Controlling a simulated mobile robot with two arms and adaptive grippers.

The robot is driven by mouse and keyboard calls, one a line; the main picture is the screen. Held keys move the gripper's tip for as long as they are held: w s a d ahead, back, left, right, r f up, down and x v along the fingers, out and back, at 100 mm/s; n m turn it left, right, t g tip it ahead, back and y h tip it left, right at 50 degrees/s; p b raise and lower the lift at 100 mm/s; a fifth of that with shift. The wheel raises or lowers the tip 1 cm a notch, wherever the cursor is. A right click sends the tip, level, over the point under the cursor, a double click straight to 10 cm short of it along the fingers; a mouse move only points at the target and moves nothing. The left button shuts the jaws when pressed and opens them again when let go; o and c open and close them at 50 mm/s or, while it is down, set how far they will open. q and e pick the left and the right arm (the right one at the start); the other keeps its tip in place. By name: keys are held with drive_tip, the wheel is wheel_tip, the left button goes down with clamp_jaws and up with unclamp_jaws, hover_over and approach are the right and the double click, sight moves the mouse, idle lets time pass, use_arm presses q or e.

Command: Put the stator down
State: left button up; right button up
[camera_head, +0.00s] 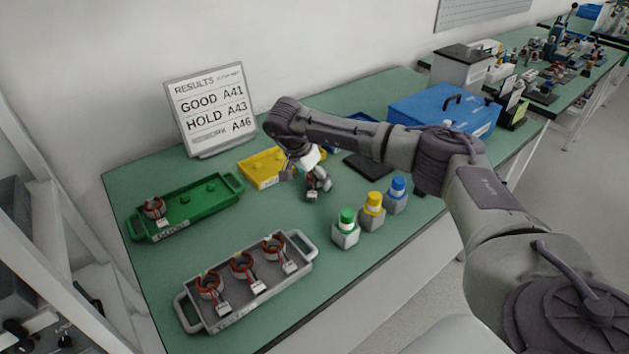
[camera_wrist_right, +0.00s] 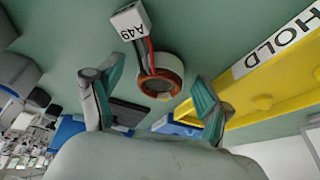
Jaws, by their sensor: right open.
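In the wrist view a stator (camera_wrist_right: 172,66), a copper-coloured ring with wires to a white tag (camera_wrist_right: 128,24) marked A49, appears on the green table beside the yellow HOLD tray (camera_wrist_right: 285,85). My right gripper (camera_wrist_right: 157,80) is open, its two fingers apart on either side of the ring. In the head view my right gripper (camera_head: 314,184) is low over the table, right of the yellow tray (camera_head: 250,178); the stator there is mostly hidden by it. Whether a finger touches the ring I cannot tell. My left gripper is not in view.
A grey tray (camera_head: 187,318) in front holds three tagged stators. A green GOOD tray (camera_head: 205,207) holds one stator (camera_head: 154,208). Bottles with green (camera_head: 346,230), yellow and blue caps stand right of the gripper. A results board (camera_head: 212,108) and blue case (camera_head: 445,105) stand behind.

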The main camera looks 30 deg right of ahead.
drive_tip(key=c, duration=1.5)
drive_tip(key=shift+o, duration=0.2)
